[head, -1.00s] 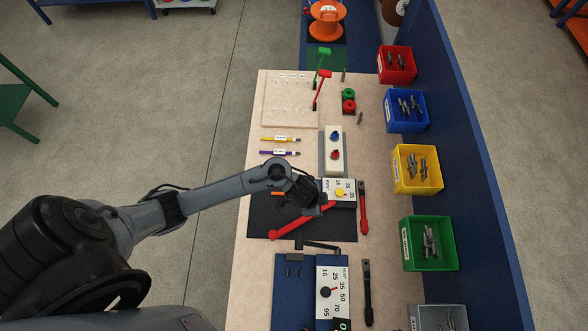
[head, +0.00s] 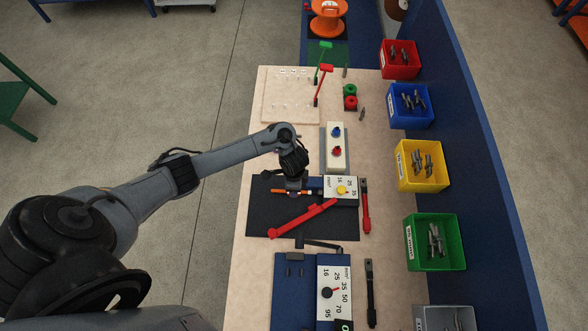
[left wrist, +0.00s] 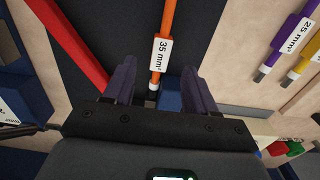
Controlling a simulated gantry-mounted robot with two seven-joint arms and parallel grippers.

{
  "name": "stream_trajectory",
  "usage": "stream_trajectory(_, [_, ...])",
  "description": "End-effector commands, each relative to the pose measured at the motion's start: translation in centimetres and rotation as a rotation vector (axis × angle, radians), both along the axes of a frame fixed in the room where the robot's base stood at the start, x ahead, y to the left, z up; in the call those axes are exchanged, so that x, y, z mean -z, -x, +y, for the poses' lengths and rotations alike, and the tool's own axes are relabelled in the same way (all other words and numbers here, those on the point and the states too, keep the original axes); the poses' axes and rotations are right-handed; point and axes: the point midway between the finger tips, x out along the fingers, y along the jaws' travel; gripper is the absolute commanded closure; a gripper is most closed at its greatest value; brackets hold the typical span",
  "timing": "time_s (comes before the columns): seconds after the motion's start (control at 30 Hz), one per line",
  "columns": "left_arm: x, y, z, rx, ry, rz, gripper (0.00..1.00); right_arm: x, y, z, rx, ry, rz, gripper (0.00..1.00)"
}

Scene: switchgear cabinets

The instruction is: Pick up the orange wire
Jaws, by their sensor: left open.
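The orange wire (head: 277,191) lies across the black mat (head: 262,215), with my left gripper (head: 295,191) right over it in the head view. In the left wrist view the orange wire (left wrist: 170,18) carries a white "35 mm²" label. Its metal-tipped end reaches between the two spread fingers of my left gripper (left wrist: 158,88), with a gap on each side. The fingers are open and hold nothing. Their exact height over the wire is hard to judge. My right gripper is not in view.
A red-handled tool (head: 305,217) lies on the mat near the gripper. A gauge block (head: 340,187) stands right of it. Purple (left wrist: 290,30) and yellow (left wrist: 305,52) wires lie to the side in the left wrist view. Coloured bins, including a yellow one (head: 402,184), line the right edge.

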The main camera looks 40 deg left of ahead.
Motion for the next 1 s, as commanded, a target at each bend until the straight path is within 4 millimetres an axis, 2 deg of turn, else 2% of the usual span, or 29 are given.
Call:
stream_trajectory(0.4, [4.7, -0.1, 0.1, -0.001, 0.000, 0.001, 0.44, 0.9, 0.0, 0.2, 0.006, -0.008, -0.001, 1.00])
stream_trajectory(0.73, [5.1, -0.1, 0.1, 0.001, 0.000, 0.000, 0.44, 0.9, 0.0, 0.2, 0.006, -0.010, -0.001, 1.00])
stream_trajectory(1.0, [5.1, -0.1, 0.1, 0.000, 0.000, 0.000, 0.85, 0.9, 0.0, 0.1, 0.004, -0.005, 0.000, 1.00])
